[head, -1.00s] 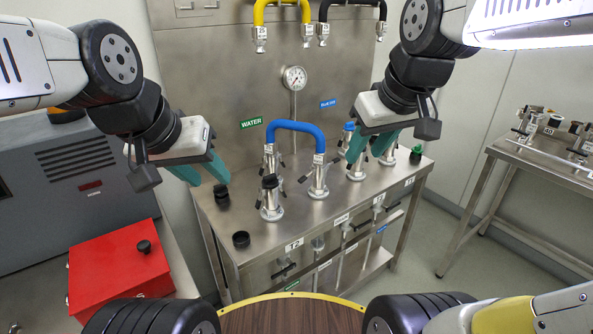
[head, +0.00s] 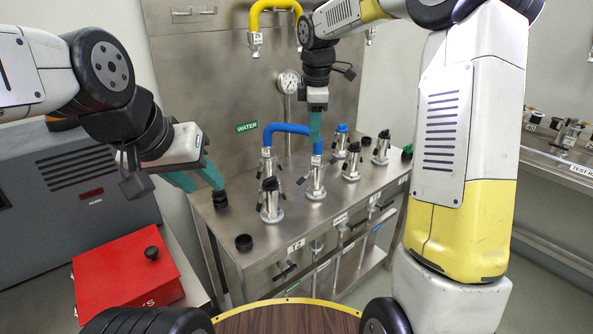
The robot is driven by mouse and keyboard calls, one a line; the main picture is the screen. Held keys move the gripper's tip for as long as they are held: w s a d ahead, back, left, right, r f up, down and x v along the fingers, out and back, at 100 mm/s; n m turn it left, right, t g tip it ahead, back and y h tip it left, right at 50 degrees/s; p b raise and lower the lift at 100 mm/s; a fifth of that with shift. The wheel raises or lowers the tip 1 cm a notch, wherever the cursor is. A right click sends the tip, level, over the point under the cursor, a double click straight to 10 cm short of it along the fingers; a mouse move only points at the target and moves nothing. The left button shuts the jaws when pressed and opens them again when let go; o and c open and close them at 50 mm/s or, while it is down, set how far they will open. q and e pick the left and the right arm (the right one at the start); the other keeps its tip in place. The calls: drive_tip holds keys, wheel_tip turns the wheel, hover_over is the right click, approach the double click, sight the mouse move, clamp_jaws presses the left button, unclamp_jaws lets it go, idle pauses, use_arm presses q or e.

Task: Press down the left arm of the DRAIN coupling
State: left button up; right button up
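Several silver couplings with dark lever arms stand upright on the steel bench. No DRAIN label is readable, so I cannot tell which is the DRAIN coupling. A blue hose (head: 285,127) arches between a rear coupling (head: 267,165) and a nearer one (head: 317,182). My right gripper (head: 316,138) points down at the hose end above the nearer coupling. Its fingers are seen edge-on, and contact is unclear. A black-topped coupling (head: 270,204) stands front left. My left gripper (head: 205,187) is open and empty, its fingertips close to a black cap (head: 220,199) on the bench's left side.
More couplings (head: 351,164) stand on the right of the bench (head: 300,225). A black ring (head: 243,242) lies at the front left. A yellow hose (head: 268,8) and gauge (head: 289,81) are on the back panel. A red box (head: 125,275) stands at left.

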drive_tip(key=w+a+f+n, duration=0.2)
drive_tip(key=w+f+n, duration=0.1)
drive_tip(key=w+f, duration=0.3)
drive_tip(key=n+g, duration=0.2)
drive_tip(key=n, duration=0.2)
hover_over(299, 181)
wheel_tip(299, 181, down, 10)
drive_tip(key=shift+f, duration=0.1)
wheel_tip(299, 181, down, 7)
drive_tip(key=shift+r, duration=0.15)
clamp_jaws()
